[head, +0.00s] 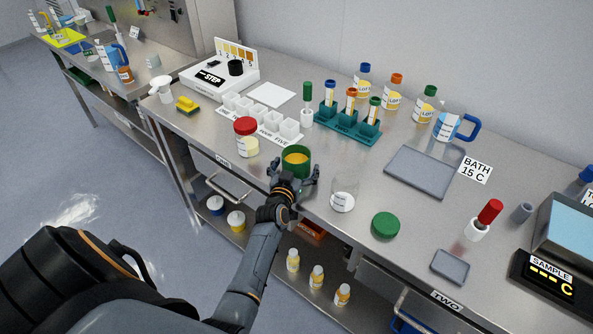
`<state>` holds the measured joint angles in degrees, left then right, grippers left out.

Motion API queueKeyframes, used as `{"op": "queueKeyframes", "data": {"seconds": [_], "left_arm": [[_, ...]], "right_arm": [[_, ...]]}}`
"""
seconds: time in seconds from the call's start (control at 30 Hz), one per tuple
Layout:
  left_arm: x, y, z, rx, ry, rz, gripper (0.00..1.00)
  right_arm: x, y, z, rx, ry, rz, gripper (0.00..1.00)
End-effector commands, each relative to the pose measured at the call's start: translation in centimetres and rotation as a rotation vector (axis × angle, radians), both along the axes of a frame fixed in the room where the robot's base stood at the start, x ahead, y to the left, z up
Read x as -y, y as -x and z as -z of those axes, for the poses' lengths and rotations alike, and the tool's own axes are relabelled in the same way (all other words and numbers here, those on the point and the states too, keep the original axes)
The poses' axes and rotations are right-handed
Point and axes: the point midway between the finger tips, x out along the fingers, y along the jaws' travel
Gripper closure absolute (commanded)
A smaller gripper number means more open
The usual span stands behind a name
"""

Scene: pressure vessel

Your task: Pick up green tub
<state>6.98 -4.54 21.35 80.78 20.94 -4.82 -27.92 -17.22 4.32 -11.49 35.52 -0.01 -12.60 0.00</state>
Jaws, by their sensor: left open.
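The green tub (297,171) stands upright near the front edge of the steel bench, with its top open and yellow contents showing. My left gripper (294,176) is at its near side, fingers spread left and right of it. The gripper is open, and I cannot tell whether either finger touches the tub. The fingers and palm hide the tub's lower front. A round green lid (385,225) lies apart on the bench to the right. My right gripper is not in view.
A red-lidded jar (246,138) stands close left of the tub, and a clear beaker (344,194) to its right. White cups (262,116) and a teal rack (346,127) with tubes are behind. A grey tray (424,172) lies further right. Below is a shelf with bottles.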

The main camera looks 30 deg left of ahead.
Motion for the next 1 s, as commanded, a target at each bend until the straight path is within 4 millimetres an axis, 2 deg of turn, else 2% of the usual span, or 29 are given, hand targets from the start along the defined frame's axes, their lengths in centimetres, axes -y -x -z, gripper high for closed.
{"op": "queueKeyframes", "data": {"seconds": [0.13, 0.5, 0.57, 0.87, 1.0], "left_arm": [[0.0, 0.0, -0.1, 0.0, -0.001, 0.0, 0.0], [0.0, 0.0, 0.0, -0.001, -0.001, 0.0, 0.75], [0.0, 0.0, 0.0, -0.001, -0.001, 0.0, 0.86], [0.0, -0.1, -0.5, 0.006, -0.002, -0.001, 0.86], [0.0, -0.1, -1.4, 0.009, -0.003, -0.001, 0.86]], "right_arm": [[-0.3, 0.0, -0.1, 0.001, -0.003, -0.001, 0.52], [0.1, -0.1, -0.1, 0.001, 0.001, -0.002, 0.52], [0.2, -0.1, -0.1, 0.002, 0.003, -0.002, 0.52], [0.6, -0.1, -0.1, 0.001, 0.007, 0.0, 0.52], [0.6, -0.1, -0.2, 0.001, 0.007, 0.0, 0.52]]}}
